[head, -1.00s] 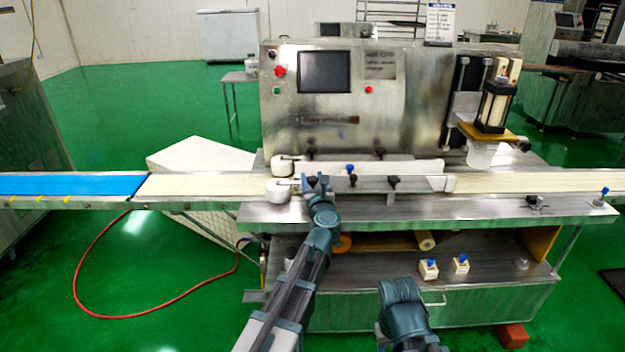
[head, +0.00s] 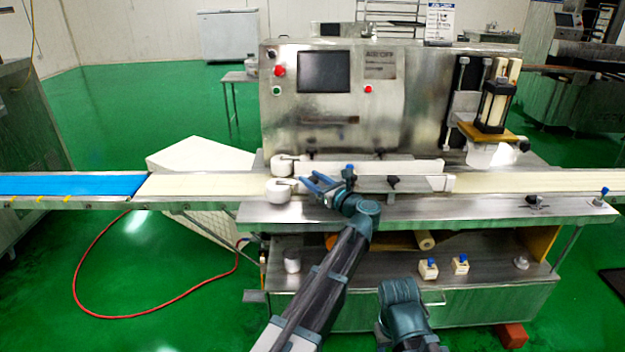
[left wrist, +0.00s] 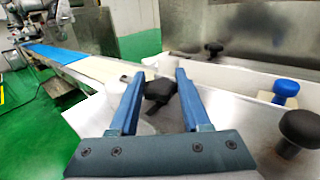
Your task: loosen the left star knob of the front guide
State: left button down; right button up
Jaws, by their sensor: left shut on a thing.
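The left star knob (left wrist: 158,92) of the front guide (head: 415,184) is black and sits between the blue fingers of my left gripper (left wrist: 155,88) in the left wrist view. The gripper is shut on it. In the head view my left gripper (head: 313,180) lies at the left end of the front guide, fingers pointing left, and hides the knob. Another black knob (head: 393,182) stands farther right on the guide. A black knob (left wrist: 300,128) and a blue knob (left wrist: 285,92) also show at the right in the left wrist view.
White rollers (head: 278,190) stand just left of the gripper. The rear guide (head: 400,167) runs behind, with black knobs near it. The belt (head: 195,184) continues left into a blue belt (head: 70,185). The machine's steel panel (head: 385,110) rises behind.

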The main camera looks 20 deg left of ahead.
dwell(0.3)
pick_arm(q)
jog(key=shift+c, duration=1.8)
grip_release()
